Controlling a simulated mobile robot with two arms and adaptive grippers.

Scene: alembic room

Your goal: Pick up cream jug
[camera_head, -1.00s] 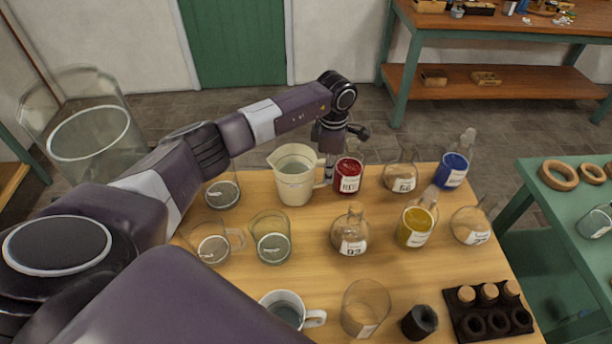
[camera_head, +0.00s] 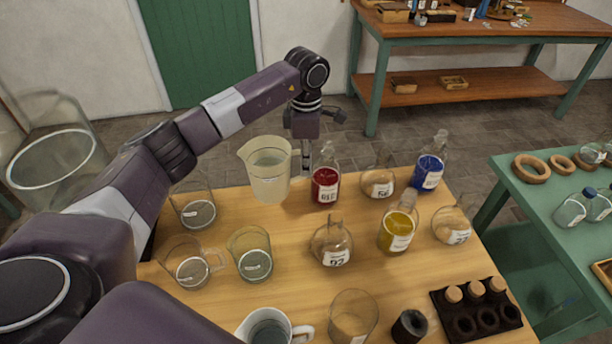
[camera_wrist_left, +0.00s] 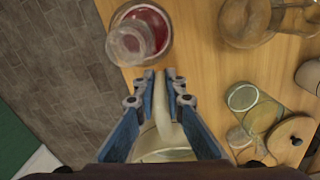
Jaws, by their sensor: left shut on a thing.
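The cream jug (camera_head: 267,172) is a pale, wide-mouthed jug with a spout at its left and a handle at its right. It is near the back edge of the table in the head view and appears raised above the wood. My left gripper (camera_head: 305,160) is at its handle side. In the left wrist view, my left gripper (camera_wrist_left: 170,84) is shut on the handle of the cream jug (camera_wrist_left: 163,145), whose body is mostly hidden below the fingers. My right gripper is not in view.
A red flask (camera_head: 326,185) stands close to the jug's right. Several glass beakers and flasks, a white mug (camera_head: 262,328) and a black rack (camera_head: 478,312) crowd the wooden table (camera_head: 290,225). A green table (camera_head: 510,190) stands at the right.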

